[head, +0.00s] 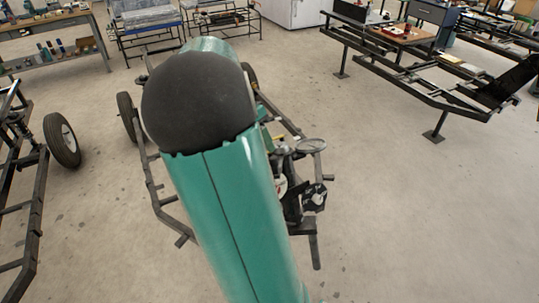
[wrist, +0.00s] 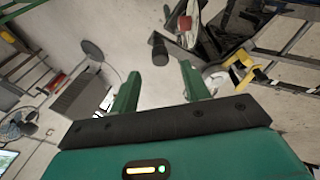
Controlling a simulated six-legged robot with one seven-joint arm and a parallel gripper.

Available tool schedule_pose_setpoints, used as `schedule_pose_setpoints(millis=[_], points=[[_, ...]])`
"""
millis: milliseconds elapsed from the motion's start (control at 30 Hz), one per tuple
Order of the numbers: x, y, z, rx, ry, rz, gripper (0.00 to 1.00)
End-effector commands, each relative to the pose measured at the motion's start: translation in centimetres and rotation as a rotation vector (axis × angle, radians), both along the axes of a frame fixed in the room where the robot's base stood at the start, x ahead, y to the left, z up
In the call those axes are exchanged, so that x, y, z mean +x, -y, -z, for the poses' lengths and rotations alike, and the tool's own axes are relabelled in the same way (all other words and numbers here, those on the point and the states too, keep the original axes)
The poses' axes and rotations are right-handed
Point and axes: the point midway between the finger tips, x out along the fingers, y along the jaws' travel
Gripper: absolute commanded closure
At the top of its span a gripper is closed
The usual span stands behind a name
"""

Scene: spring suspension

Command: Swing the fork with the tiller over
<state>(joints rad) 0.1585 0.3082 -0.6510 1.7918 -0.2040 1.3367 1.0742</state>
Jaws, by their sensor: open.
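My gripper (wrist: 160,72) shows in the wrist view with its two green fingers apart and nothing between them. Just beyond the fingertips is a short black cylinder (wrist: 158,48), like a grip, joined to dark parts behind it; I cannot tell whether it is the tiller's end. In the head view, a dark wheeled frame (head: 156,190) stands beyond my arm. At its right end are dark metal parts with a round disc (head: 311,146) and a bar (head: 315,250); which of these is the fork is unclear. My arm covers the frame's middle and hides my gripper there.
Another frame with a wheel (head: 62,140) stands at the left. A long black chassis on stands (head: 420,92) is at the upper right. A workbench (head: 50,25) is at the back left. A yellow part (wrist: 240,65) lies right of my fingers.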

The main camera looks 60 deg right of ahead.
Motion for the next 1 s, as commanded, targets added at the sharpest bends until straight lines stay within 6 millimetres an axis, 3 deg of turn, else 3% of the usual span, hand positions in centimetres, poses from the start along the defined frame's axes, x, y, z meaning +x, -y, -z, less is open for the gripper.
schedule_pose_setpoints(millis=[133,333,1000], points=[[1.4,-0.3,-2.8,-0.002,0.003,-0.002,0.54],[2.3,-0.6,-4.8,-0.001,0.002,-0.002,0.54],[2.4,-0.6,-5.1,0.001,0.002,-0.003,0.54]])
